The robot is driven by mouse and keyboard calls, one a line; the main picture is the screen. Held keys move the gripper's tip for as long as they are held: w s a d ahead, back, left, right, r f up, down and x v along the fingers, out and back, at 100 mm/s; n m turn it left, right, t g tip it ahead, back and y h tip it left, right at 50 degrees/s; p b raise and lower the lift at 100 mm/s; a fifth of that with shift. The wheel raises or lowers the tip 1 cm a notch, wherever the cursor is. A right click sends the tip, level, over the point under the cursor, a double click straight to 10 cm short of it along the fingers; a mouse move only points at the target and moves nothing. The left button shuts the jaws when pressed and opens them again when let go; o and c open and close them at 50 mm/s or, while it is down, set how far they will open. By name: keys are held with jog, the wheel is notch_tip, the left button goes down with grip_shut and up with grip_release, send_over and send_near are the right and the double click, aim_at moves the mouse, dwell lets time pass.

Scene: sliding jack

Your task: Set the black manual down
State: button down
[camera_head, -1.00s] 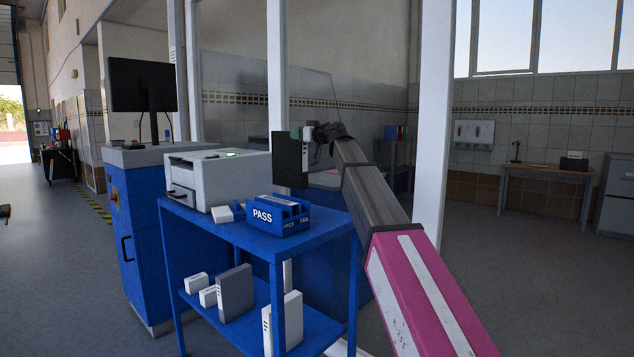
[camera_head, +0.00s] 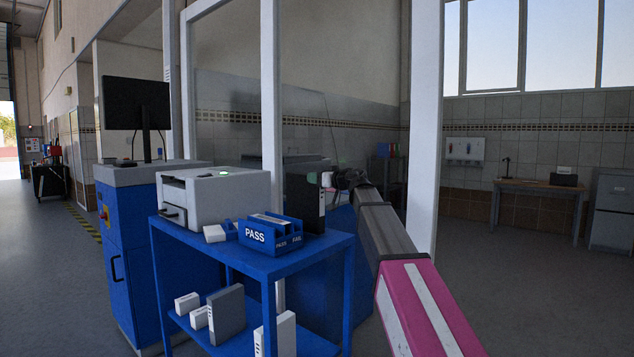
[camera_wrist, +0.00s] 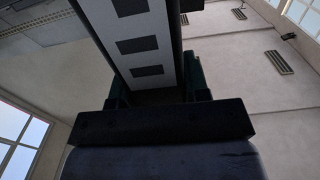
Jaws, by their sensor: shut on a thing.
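The black manual (camera_head: 304,203) stands upright at the right end of the blue cart's top, behind the blue PASS tray (camera_head: 270,235). Its lower edge is at the level of the cart top; I cannot tell whether it touches. My gripper (camera_head: 328,181) comes in from the right and is shut on the manual. In the wrist view, the manual (camera_wrist: 143,45) shows a pale strip with dark squares, held between the dark fingers of my gripper (camera_wrist: 157,88). The manual's lower left part is hidden by the tray in the head view.
A white printer (camera_head: 215,195) stands on the left of the blue cart (camera_head: 260,262). A small white box (camera_head: 215,233) lies beside the tray. White and grey upright items (camera_head: 227,313) sit on the lower shelf. A white post (camera_head: 424,130) rises behind my arm.

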jog(key=shift+f, duration=0.6)
jog(key=c, duration=0.6)
grip_release()
